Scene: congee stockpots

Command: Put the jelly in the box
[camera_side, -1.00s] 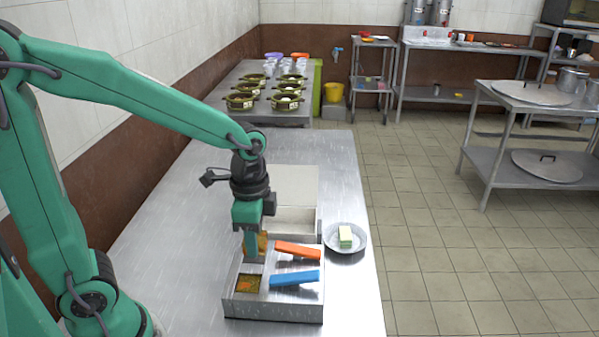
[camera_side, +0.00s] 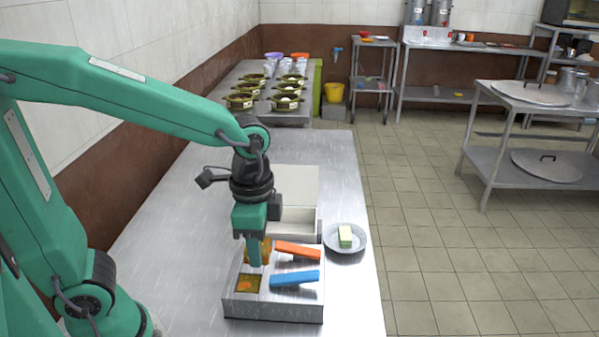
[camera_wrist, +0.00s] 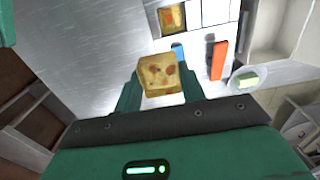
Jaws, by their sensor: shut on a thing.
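The jelly, a yellow-brown speckled block, is between my gripper's fingers in the wrist view (camera_wrist: 160,77). In the side view the jelly (camera_side: 265,248) is partly hidden behind a green finger. My gripper (camera_side: 255,258) is shut on it, pointing down over the left part of a grey divided tray (camera_side: 272,309). The pale open box (camera_side: 298,232) stands just behind the tray, its lid (camera_side: 296,184) raised at the back. The gripper is left of and in front of the box opening. The box also shows at the upper right of the wrist view (camera_wrist: 262,45).
The tray holds an orange bar (camera_side: 298,250), a blue bar (camera_side: 294,278) and another amber block (camera_side: 248,284). A grey plate (camera_side: 358,246) with a green-and-yellow block (camera_side: 345,236) stands right of the box. The steel table is clear on the left.

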